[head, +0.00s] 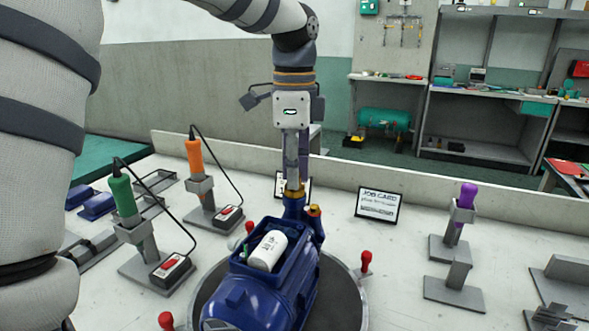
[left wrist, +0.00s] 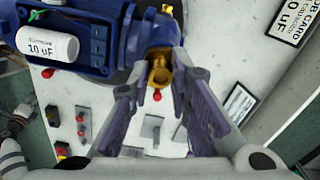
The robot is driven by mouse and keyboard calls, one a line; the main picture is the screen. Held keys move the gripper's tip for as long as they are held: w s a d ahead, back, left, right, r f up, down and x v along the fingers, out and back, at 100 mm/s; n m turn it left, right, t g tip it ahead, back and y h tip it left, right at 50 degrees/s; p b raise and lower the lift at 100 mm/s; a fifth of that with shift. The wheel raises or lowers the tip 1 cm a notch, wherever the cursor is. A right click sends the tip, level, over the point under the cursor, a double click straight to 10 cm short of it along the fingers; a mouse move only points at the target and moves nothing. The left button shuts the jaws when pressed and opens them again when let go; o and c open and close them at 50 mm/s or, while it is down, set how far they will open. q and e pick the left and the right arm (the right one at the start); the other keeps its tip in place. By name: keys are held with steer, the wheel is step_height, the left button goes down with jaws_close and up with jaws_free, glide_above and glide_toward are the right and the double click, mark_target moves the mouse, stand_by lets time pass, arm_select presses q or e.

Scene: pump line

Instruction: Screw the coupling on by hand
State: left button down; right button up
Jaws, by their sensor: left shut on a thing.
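The blue pump (head: 262,290) stands on a round dark plate on the bench. A white cylinder marked 10 µF (head: 268,250) lies in its open top box; it also shows in the left wrist view (left wrist: 48,44). My left gripper (head: 293,180) points straight down at the pump's back pipe, shut on a brass coupling (head: 293,191). In the left wrist view the coupling (left wrist: 160,74) sits between the fingertips, at the blue pipe end. Its thread is hidden. A second brass fitting (head: 314,210) is beside it. My right gripper is not in view.
A green-handled tool (head: 123,195) and an orange-handled tool (head: 194,155) stand in holders on the left. A purple-handled tool (head: 467,195) stands on the right. A job card (head: 378,205) stands behind the pump. Red knobs (head: 366,261) ring the plate.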

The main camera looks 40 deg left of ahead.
arm_select(q)
steer(key=m, duration=0.2)
steer(key=shift+m, duration=0.3)
steer(key=m, duration=0.4)
steer(key=c, duration=1.6)
jaws_free()
steer(key=shift+o, duration=0.2)
steer(key=n, duration=1.3)
steer(key=shift+n, duration=0.3)
